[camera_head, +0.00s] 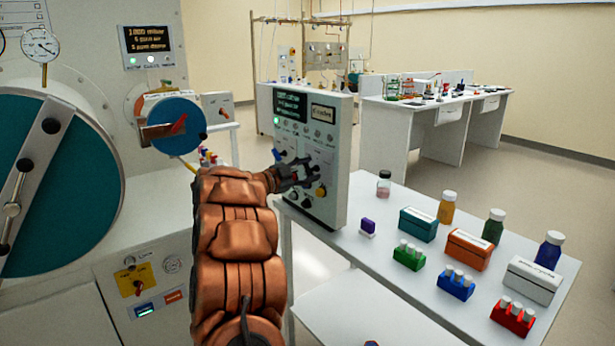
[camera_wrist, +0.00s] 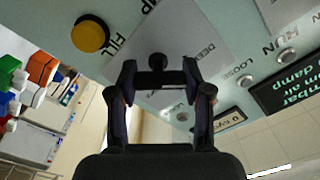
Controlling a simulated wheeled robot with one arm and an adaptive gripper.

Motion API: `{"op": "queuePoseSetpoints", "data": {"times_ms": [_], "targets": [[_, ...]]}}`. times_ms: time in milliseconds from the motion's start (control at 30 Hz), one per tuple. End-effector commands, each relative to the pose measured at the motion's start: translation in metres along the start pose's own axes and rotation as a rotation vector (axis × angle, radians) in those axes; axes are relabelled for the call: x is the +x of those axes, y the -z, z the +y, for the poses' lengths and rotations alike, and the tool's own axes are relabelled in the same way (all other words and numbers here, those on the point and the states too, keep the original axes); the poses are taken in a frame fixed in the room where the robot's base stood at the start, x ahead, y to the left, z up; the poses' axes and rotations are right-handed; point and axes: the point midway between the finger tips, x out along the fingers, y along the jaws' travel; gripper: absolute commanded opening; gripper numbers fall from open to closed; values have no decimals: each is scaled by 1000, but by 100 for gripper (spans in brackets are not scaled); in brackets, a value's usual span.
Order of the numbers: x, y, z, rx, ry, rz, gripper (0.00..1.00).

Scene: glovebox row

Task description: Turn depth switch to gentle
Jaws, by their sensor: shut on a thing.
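The grey-green control panel (camera_head: 338,150) stands upright at the right end of my arm. My gripper (camera_head: 297,174) is at its front face, on the lower half. In the wrist view my gripper (camera_wrist: 158,73) is shut on a small black switch knob (camera_wrist: 158,61), with a fingertip on each side. A pale label plate (camera_wrist: 200,50) lies behind the knob; its word starts with "DE" and is hard to read. Which way the switch points cannot be told, since the fingers cover much of it.
A yellow button (camera_wrist: 90,33) sits near the knob, by the word FILL. A lit display (camera_wrist: 290,88) is on the panel. Right of the panel, a white table (camera_head: 400,285) holds bottles, boxes and vial racks. A large round teal door (camera_head: 75,200) stands at left.

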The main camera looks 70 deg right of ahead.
Motion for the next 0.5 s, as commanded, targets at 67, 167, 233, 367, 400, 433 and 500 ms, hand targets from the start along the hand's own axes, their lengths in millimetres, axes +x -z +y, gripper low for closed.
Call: {"op": "queuePoseSetpoints", "data": {"times_ms": [67,167,233,367,400,433,500], "targets": [[-1,-5,5,62,-3,-2,14],[-1,-5,5,139,-2,-4,14],[-1,-5,5,193,-2,-4,14],[-1,-4,5,286,-1,-4,14],[-1,-4,5,312,-3,-4,14],[-1,-4,5,331,-3,-3,14],[-1,-4,4,369,-2,-3,14]]}}
